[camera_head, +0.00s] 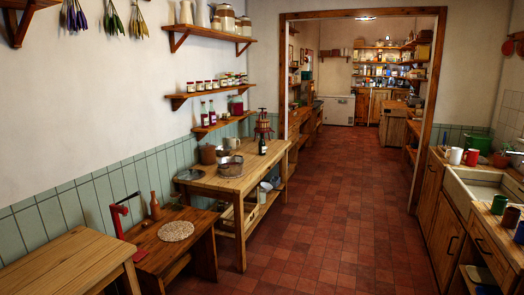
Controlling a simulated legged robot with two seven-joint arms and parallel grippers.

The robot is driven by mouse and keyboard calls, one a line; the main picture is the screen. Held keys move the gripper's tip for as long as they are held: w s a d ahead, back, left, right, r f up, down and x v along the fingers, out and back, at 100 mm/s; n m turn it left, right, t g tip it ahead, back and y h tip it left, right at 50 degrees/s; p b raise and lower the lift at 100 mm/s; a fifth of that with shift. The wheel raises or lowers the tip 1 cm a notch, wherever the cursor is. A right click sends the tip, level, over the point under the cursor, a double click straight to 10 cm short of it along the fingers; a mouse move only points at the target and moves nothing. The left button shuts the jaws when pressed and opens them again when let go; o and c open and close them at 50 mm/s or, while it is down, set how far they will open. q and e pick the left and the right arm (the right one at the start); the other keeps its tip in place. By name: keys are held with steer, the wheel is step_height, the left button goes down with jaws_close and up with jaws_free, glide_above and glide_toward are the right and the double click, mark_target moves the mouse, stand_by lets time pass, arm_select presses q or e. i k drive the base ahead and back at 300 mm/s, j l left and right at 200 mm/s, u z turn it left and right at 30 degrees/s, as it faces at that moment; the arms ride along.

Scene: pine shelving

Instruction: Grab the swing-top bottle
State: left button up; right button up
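No bottle shows a swing-top closure that I can make out from here. A dark bottle with a pale label (262,146) stands upright on the long wooden table (205,187) along the left wall. Two dark red bottles (204,114) stand on the lower wall shelf. A slim brown bottle-shaped thing (154,206) stands on the low bench by the wall. Neither of my grippers is in view.
A red metal tool (121,215) and a round woven mat (177,231) are on the low bench (150,250). A sink counter (458,196) lines the right side. The red tiled floor (330,220) between is clear through the doorway.

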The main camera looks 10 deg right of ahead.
mark_target(261, 144)
steer(key=i+l+z, duration=0.3)
steer(key=i+l, duration=0.15)
steer(key=i+l+z, duration=0.3)
steer(key=i, duration=0.3)
steer(key=i+l+z, duration=0.3)
steer(key=i, duration=0.3)
steer(key=i+z, duration=0.25)
steer(key=i, duration=0.35)
steer(key=i+u, duration=0.1)
steer(key=i, duration=0.45)
steer(key=i+u, duration=0.15)
steer(key=i, duration=0.4)
steer(key=i+u, duration=0.1)
steer(key=i, duration=0.45)
steer(key=i+l+u, duration=0.15)
steer(key=i, duration=0.35)
steer(key=i+l+u, duration=0.1)
steer(key=i, duration=0.45)
steer(key=i+u, duration=0.1)
steer(key=i, duration=0.5)
steer(key=i+l+u, duration=0.1)
steer(key=i, duration=0.5)
steer(key=i+l+u, duration=0.1)
steer(key=i, duration=0.5)
